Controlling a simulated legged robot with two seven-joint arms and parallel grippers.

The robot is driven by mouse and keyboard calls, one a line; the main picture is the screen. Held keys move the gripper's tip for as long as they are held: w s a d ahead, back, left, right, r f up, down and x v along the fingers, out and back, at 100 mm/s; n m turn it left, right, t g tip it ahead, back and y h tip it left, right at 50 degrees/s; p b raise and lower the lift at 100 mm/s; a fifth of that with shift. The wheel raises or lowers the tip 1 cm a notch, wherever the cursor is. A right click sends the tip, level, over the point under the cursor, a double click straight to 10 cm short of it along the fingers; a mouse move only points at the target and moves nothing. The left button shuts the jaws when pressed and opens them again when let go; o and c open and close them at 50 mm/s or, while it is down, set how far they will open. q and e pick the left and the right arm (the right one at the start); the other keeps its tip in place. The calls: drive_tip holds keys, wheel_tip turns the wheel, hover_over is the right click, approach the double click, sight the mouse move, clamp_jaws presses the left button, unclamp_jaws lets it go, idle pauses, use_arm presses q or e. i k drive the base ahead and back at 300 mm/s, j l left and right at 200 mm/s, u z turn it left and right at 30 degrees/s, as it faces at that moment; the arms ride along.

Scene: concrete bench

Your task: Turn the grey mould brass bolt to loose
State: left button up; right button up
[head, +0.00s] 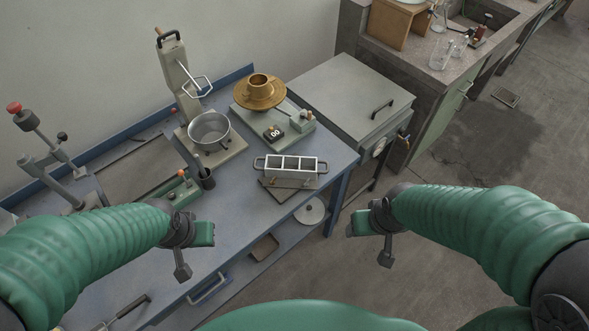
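The grey three-compartment mould (289,166) stands near the right front of the blue bench, on a dark base plate (287,190). It has a looped handle at each end, and its compartments look empty. My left gripper (198,254) is open and empty in front of the bench's middle, left of and nearer than the mould. My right gripper (368,248) is open and empty, right of and nearer than the mould, beyond the bench's right edge. Neither touches the mould.
Behind the mould are a counter device (273,132) and a brass flow table (258,92). A metal bowl (209,131) under a mixer (176,75) and a dark cup (206,179) stand left. A grey lidded cabinet (345,92) adjoins at right. Bench surface before the mould is clear.

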sight(291, 172)
drive_tip(key=k+j+u, duration=0.1)
drive_tip(key=j, duration=0.6)
drive_tip(key=j+u, duration=0.1)
drive_tip(key=j, duration=0.6)
